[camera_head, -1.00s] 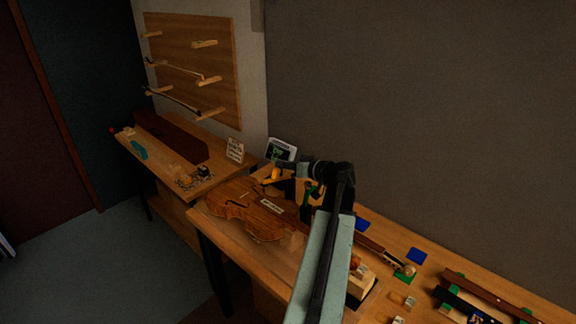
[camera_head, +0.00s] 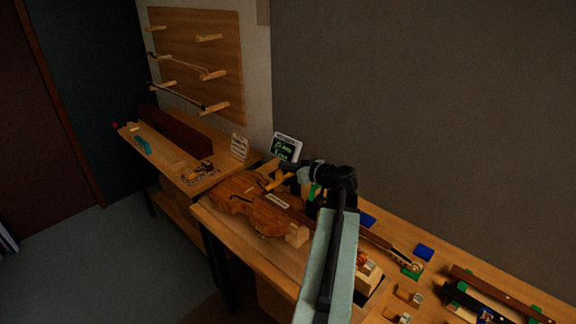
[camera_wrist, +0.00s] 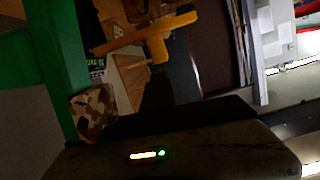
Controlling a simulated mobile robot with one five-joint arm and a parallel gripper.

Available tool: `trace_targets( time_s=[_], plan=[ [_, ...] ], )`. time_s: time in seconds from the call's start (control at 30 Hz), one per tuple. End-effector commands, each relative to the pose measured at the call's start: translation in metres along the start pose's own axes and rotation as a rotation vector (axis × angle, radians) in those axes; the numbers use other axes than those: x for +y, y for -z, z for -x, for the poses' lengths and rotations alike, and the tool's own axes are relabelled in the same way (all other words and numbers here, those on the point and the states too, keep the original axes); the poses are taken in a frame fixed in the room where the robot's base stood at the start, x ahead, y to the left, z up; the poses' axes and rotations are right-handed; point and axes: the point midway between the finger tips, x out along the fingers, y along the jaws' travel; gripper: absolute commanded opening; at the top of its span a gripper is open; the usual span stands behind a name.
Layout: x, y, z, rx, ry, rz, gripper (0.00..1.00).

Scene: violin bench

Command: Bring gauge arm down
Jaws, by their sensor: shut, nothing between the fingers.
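The yellow gauge arm (camera_head: 279,181) reaches over the upper part of the violin body (camera_head: 240,207), just below the small display (camera_head: 286,148). The display shows green text, too small to read surely. In the wrist view the yellow arm (camera_wrist: 140,40) lies slightly tilted across the top, with a stubby part hanging from it. My gripper (camera_head: 311,193) is shut and empty, just right of the gauge arm. My arm hides part of the gauge and the violin neck. I cannot tell whether the gauge tip touches the violin.
A wooden block (camera_head: 297,236) sits by the violin's near edge. Blue pads (camera_head: 424,252) and small blocks lie to the right. A side bench with a printed card (camera_head: 239,146) stands at left, below a bow rack (camera_head: 197,62).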

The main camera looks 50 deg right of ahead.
Motion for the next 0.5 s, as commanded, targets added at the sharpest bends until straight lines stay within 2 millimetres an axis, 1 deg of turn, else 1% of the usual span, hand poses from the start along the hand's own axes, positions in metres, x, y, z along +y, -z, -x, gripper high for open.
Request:
trace_targets(
  time_s=[0.17, 0.27, 0.37, 0.5],
  plan=[
    [-0.004, 0.001, -0.003, -0.001, 0.008, 0.0, 0.0],
    [-0.006, 0.006, -0.004, -0.001, 0.01, 0.001, 0.0],
    [-0.008, 0.02, -0.001, -0.001, 0.012, 0.001, 0.0],
    [-0.012, 0.053, 0.006, -0.001, 0.013, 0.002, 0.0]
  ],
)
